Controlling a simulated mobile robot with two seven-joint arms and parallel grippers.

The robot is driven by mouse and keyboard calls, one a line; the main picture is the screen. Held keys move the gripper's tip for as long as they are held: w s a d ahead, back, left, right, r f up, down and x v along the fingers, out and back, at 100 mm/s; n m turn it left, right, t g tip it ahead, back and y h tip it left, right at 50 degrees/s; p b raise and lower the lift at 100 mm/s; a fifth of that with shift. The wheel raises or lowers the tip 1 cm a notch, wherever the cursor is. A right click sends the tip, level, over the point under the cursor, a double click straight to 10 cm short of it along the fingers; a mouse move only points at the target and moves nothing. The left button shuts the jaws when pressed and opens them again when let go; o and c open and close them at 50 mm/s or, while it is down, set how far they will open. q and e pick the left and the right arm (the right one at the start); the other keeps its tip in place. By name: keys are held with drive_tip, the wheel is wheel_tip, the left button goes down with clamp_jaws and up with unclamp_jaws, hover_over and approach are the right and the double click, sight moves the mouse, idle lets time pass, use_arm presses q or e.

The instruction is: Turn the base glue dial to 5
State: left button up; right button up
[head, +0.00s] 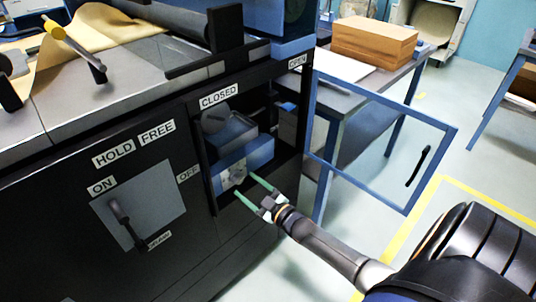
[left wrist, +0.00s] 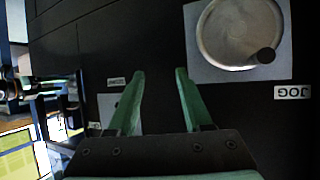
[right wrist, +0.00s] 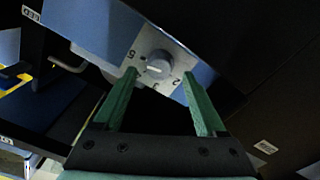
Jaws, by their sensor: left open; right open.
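The glue dial (right wrist: 158,62) is a round grey knob on a light plate with numbers around it, on a blue box inside the machine's open compartment. A pale mark shows on the knob's lower left; I cannot tell its exact setting. In the head view the dial's plate (head: 235,174) is small. My right gripper (head: 247,187) is open, its green fingers pointing into the compartment at the dial. In the right wrist view its fingertips (right wrist: 158,74) lie either side of the knob, with no clear contact. My left gripper (left wrist: 160,74) is open and empty before a dark panel.
The blue-framed door (head: 432,168) stands open to the right of the compartment. A lever (head: 124,220) sits on the front panel by the ON label. A round metal disc (left wrist: 240,32) with a knob is near the left gripper. A table (head: 375,95) carries brown boards.

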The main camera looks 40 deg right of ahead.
use_arm(q)
drive_tip(key=s+f+g+p, duration=0.2)
drive_tip(key=s+f+g, duration=0.1)
drive_tip(key=s+f, duration=0.1)
drive_tip(key=shift+d+f+n, duration=0.2)
drive_tip(key=shift+f+n, duration=0.1)
drive_tip(key=shift+f, duration=0.05)
use_arm(e)
drive_tip(key=s, duration=1)
drive_tip(key=shift+d, duration=0.4)
use_arm(q)
drive_tip(key=shift+s, duration=0.15)
